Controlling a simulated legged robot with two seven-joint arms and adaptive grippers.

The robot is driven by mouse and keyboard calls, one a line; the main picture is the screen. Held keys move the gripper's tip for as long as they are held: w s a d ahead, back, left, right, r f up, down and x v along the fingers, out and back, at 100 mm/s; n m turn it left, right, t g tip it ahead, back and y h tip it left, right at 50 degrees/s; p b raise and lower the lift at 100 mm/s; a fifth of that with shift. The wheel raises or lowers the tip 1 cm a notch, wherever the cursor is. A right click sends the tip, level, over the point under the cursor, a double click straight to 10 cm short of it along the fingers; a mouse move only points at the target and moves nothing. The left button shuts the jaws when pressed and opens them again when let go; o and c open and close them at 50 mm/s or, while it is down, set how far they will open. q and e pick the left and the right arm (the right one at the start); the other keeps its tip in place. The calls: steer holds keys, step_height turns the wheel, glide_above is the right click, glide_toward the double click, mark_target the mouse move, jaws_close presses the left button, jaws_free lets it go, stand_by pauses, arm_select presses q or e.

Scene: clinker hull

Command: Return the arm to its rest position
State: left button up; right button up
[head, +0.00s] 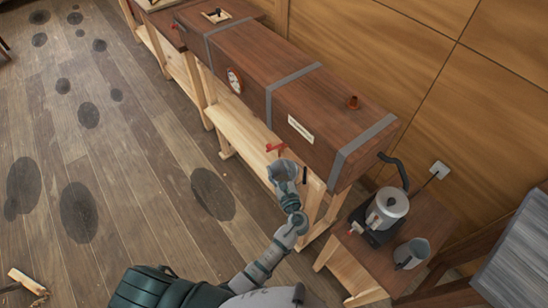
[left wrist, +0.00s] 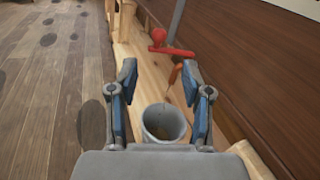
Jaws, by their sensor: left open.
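My left arm reaches up from the bottom of the head view to the front of the long brown wooden box (head: 290,90). The red handle (left wrist: 172,50) is ahead of the fingertips. My right gripper is not in view.
A low wooden stand (head: 430,225) at the right holds a kettle (head: 386,208) and a grey mug (head: 411,253). A wooden bench (head: 240,135) runs under the box. The plank floor (head: 130,140) at the left is open, with dark round patches.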

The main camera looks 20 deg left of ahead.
arm_select(q)
steer(key=shift+v, duration=1.1)
steer(key=s+f+n+g+h, duration=0.2)
steer(key=s+f+g+h, duration=0.15)
steer(key=f, duration=1.05)
steer(key=s+f+n+g+h, duration=0.2)
steer(key=s+f, duration=0.2)
steer(key=f, duration=1)
steer(key=s+a+f+n+g+h, duration=0.2)
steer(key=s+f+n+g, duration=0.15)
steer(key=s+f, duration=0.65)
steer(key=s+a+f+n+g, duration=0.1)
steer(key=s+a+f+n, duration=0.2)
steer(key=s, duration=0.7)
steer(key=s+a+f+n+g+h, duration=0.1)
steer(key=s+a+f+n+g, duration=0.1)
steer(key=s+f+n, duration=0.5)
steer(key=s+a+f+n+g+h, duration=0.1)
steer(key=s+f+n, duration=0.4)
steer(key=s, duration=0.8)
steer(key=a+n+g, duration=0.1)
steer(key=a+n, duration=0.1)
steer(key=shift+a, duration=0.35)
